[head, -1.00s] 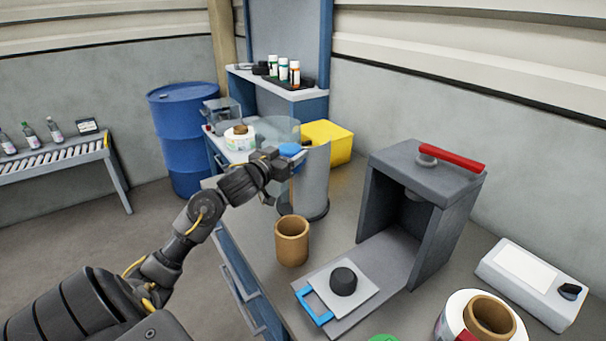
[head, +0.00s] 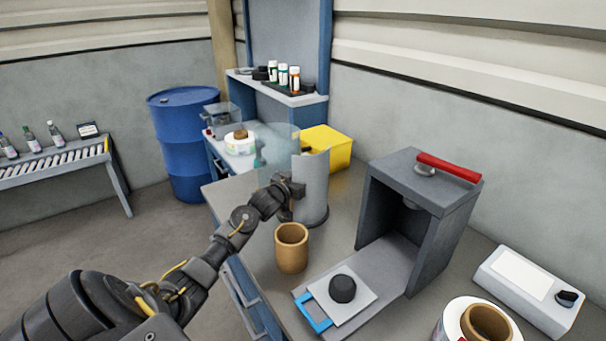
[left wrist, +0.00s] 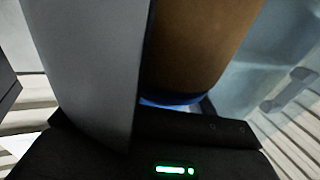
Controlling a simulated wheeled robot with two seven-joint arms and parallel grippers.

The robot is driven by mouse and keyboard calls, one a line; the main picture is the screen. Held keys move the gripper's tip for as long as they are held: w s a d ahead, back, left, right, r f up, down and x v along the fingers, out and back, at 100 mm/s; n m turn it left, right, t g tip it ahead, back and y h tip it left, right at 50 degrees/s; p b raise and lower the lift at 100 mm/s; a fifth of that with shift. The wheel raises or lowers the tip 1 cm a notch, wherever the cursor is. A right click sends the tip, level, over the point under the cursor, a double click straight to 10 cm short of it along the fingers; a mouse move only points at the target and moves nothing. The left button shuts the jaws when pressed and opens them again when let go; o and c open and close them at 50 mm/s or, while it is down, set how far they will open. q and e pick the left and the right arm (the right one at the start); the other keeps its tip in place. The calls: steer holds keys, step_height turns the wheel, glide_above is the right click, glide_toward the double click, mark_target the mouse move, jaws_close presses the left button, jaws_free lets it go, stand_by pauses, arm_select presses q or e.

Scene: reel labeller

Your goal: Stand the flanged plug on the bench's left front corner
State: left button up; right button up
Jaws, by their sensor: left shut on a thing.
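My left gripper (head: 298,190) is at the open side of the upright grey half-round shell (head: 316,180) on the bench. It is shut on the flanged plug, which the gripper and shell hide in the head view. In the left wrist view, a brown cylinder with a blue rim, seemingly the plug (left wrist: 200,45), shows close beyond the dark gripper body. A grey wall (left wrist: 85,60) covers its left part. Whether the plug touches the bench cannot be seen. The bench's left front corner (head: 208,190) is bare. My right gripper is out of view.
A clear curved screen (head: 278,150) stands beside the shell. A tan hollow core (head: 291,250) stands just in front. The grey press (head: 420,180) with a red handle and a black knob (head: 342,288) are to the right. A yellow bin (head: 328,145) is behind.

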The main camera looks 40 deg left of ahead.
arm_select(q)
steer(key=shift+f, duration=0.1)
steer(key=shift+f, duration=0.1)
steer(key=shift+f, duration=0.2)
steer(key=o, duration=1.1)
steer(key=shift+r, duration=0.1)
